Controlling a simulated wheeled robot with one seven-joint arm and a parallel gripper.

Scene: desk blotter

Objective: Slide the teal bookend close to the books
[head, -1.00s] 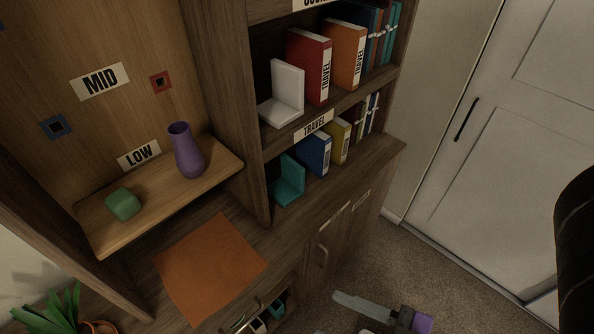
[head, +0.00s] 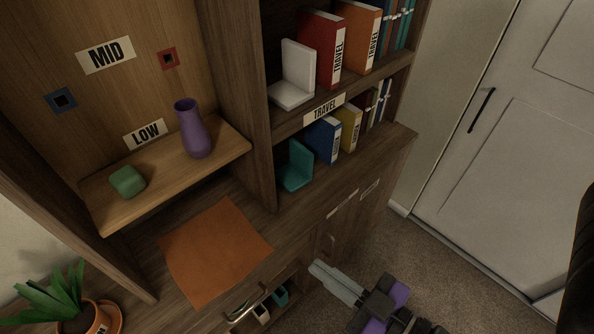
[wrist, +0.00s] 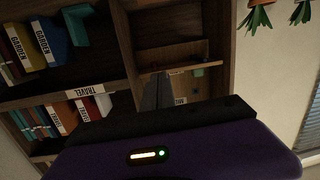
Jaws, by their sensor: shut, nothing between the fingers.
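The teal bookend (head: 297,168) stands upright in the lower shelf bay, left of the row of books. The blue book (head: 325,139) is the nearest of that row, with the yellow book (head: 349,127) beyond it; I cannot tell exactly how wide the gap to the bookend is. In the wrist view, the bookend (wrist: 78,22) shows at the top beside the blue book (wrist: 50,42). My gripper (head: 316,267) is shut and empty, low in front of the cabinet and apart from the bookend. Its fingers also show in the wrist view (wrist: 156,88).
A white bookend (head: 295,77) and red book (head: 321,48) stand on the shelf above. Left are a purple vase (head: 193,128), a green block (head: 127,181) and an orange mat (head: 213,250). An open drawer (head: 264,302) juts out below. A potted plant (head: 70,308) stands bottom left.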

